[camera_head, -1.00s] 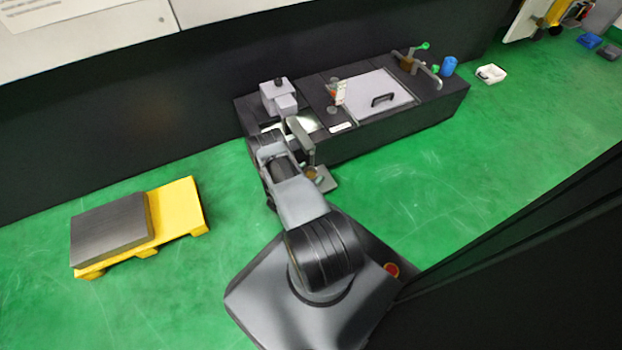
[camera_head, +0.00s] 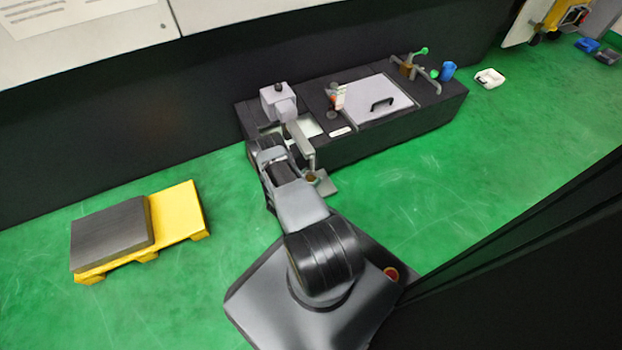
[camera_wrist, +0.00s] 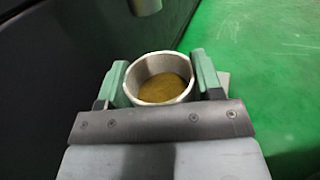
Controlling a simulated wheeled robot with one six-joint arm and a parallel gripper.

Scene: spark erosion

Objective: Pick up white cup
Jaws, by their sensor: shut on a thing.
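The white cup (camera_wrist: 132,92) is in the wrist view, upright between my two fingers. Its pale round rim is up and its inside looks brown at the bottom. My gripper (camera_wrist: 160,82) is shut on the cup, with one green-grey finger against each side. The cup's lower part is hidden by the gripper. In the head view, my gripper (camera_head: 314,178) is at the front of the black bench, over the green floor. The cup is small and hard to make out there.
The black bench (camera_head: 400,122) carries a grey box (camera_head: 278,102), a panel with a black handle (camera_head: 382,102) and a blue cylinder (camera_head: 448,71). A yellow platform (camera_head: 178,212) stands on the left. A dark wall runs behind.

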